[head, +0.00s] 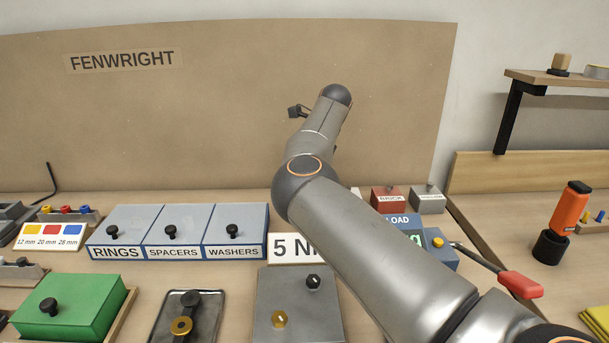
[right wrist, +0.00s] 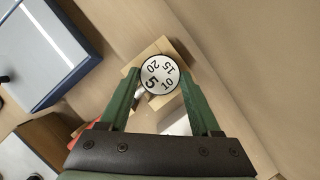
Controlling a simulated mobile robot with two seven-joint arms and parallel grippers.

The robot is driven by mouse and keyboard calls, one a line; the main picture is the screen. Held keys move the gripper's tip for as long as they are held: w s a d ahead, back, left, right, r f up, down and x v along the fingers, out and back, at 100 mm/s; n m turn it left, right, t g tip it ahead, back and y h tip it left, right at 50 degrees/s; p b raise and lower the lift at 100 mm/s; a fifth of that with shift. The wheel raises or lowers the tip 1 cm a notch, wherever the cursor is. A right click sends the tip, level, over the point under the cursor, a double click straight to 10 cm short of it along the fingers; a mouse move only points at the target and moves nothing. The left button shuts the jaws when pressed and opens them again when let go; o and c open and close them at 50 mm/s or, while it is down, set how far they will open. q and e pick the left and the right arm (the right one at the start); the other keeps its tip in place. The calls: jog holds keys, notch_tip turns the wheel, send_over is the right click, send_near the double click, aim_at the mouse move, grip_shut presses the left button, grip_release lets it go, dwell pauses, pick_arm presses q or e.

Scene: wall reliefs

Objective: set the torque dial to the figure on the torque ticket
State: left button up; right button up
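The torque ticket (head: 293,248) is a white card behind the grey box, reading "5 N"; my right arm hides the rest. The torque dial (right wrist: 160,75) is a round white face marked 5, 10, 15 and 20, in front of a pale wooden block. In the right wrist view, the 5 is the largest figure and sits at the face's lower left. My right gripper (right wrist: 160,77) has its green fingers on either side of the dial; I cannot tell whether they touch it. In the head view my arm hides the dial and this gripper. My left gripper is not in view.
My right arm crosses the bench. A grey box with a black knob (head: 299,300) lies below the ticket. Blue bins (head: 168,226) are left of it, and a green box (head: 66,306) is nearer left. A red-handled lever (head: 520,285) and an orange tool (head: 569,212) are right.

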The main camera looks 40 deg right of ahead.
jog(key=o, duration=0.4)
jog(key=v, duration=1.2)
jog(key=shift+s+r, duration=0.15)
jog(key=shift+r, duration=0.1)
